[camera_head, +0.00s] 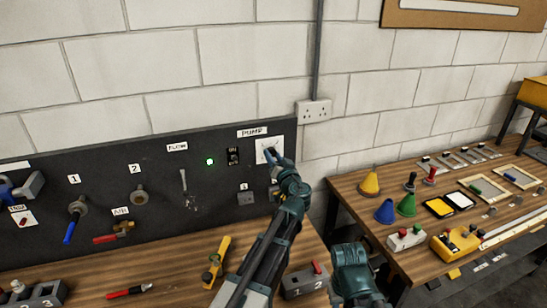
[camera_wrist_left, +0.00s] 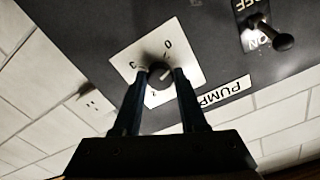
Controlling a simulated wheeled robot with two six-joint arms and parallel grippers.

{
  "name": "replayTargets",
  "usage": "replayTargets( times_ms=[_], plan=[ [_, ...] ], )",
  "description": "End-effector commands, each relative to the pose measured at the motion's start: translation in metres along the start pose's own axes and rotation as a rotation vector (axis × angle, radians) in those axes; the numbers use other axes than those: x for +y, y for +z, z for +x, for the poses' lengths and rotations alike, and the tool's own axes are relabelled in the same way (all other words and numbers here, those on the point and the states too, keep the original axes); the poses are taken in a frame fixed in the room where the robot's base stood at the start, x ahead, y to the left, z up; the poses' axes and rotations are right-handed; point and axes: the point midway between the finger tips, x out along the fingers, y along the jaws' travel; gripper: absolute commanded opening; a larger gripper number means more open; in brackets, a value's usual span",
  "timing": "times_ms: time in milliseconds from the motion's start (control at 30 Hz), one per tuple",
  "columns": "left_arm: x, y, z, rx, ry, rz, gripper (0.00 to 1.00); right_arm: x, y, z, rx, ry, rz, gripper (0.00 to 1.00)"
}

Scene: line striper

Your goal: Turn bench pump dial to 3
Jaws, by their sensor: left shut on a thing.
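The pump dial is a dark round knob on a white plate (camera_head: 264,148) below the PUMP label (camera_head: 252,132), at the right end of the dark wall panel. My left gripper (camera_head: 272,155) reaches up to it and covers much of it. In the left wrist view the knob (camera_wrist_left: 159,74) sits between the two fingertips of my left gripper (camera_wrist_left: 161,76), which is shut on it. The plate appears rotated there, with a 0 and other digits around the knob. I cannot tell which digit the knob points at. My right gripper's fingers do not show.
An ON/OFF switch (camera_head: 233,157) is left of the dial, its lever (camera_wrist_left: 283,42) close by. A green light (camera_head: 210,161) glows on the panel. Below, the bench holds a yellow tool (camera_head: 216,263) and a grey block (camera_head: 304,281). A second bench with coloured cones stands right.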

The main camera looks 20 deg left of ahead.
Motion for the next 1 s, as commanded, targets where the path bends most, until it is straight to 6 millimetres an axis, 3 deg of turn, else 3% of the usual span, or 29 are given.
replayTargets(
  times_ms=[1000],
  plan=[
    [-0.0011, -0.0006, -0.0003, 0.0, 0.001, 0.966, 0.0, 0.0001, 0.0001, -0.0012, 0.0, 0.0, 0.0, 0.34]
  ],
)
